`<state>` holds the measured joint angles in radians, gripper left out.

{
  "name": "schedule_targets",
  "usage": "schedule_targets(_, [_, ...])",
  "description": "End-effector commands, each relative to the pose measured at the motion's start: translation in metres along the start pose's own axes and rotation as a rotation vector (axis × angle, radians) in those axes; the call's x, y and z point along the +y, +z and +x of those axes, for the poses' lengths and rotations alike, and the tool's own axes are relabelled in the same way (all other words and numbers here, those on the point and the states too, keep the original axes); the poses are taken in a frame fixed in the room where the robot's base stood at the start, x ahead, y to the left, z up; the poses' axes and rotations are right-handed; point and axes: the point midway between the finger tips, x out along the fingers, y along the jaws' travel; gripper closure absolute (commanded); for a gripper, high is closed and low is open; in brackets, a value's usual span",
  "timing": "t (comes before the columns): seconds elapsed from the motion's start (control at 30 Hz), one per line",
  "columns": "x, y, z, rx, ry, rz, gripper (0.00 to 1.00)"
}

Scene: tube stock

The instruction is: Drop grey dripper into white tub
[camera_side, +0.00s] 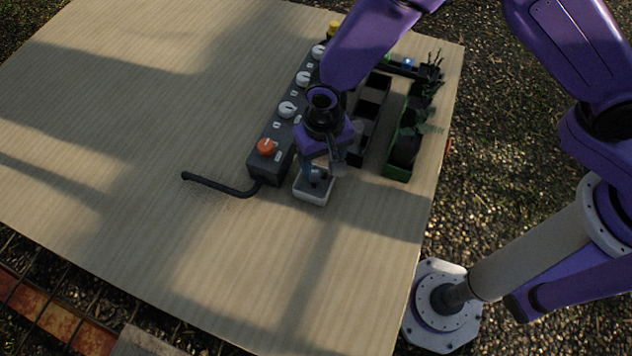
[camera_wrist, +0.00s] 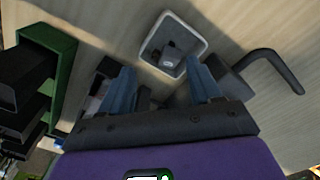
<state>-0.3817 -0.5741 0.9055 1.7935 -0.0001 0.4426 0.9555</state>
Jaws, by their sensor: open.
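The white tub (camera_wrist: 201,49) is a small square container with rounded corners, and it also shows on the table in the side view (camera_side: 314,200). A small dark grey piece with a lighter round end, likely the grey dripper (camera_wrist: 169,54), lies inside the tub; its full shape is hard to make out. My gripper (camera_wrist: 163,75) is open, its two blue fingers apart with nothing held between them. In the side view my gripper (camera_side: 321,172) is low at the tub's far side, partly hiding it.
A dark control box with white knobs and an orange knob (camera_side: 267,147) stands left of the tub, with a black bent pipe (camera_side: 222,187) at its near end. Dark trays (camera_side: 362,130) and a green planter (camera_side: 397,172) stand to the right. The table's left and front are clear.

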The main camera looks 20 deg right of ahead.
Motion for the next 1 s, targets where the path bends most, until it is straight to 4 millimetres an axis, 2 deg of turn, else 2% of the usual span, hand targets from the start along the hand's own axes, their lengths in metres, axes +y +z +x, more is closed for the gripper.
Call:
schedule_targets(0.17, [-0.001, -0.001, -0.015, 0.002, -0.003, 0.0, 0.37])
schedule_targets(0.27, [-0.001, -0.001, -0.031, 0.003, -0.004, 0.0, 0.37])
schedule_targets(0.8, [-0.001, 0.0, -0.14, 0.003, -0.005, -0.001, 0.37])
schedule_targets(1.0, [-0.001, 0.0, -0.165, 0.001, -0.002, 0.0, 0.37])
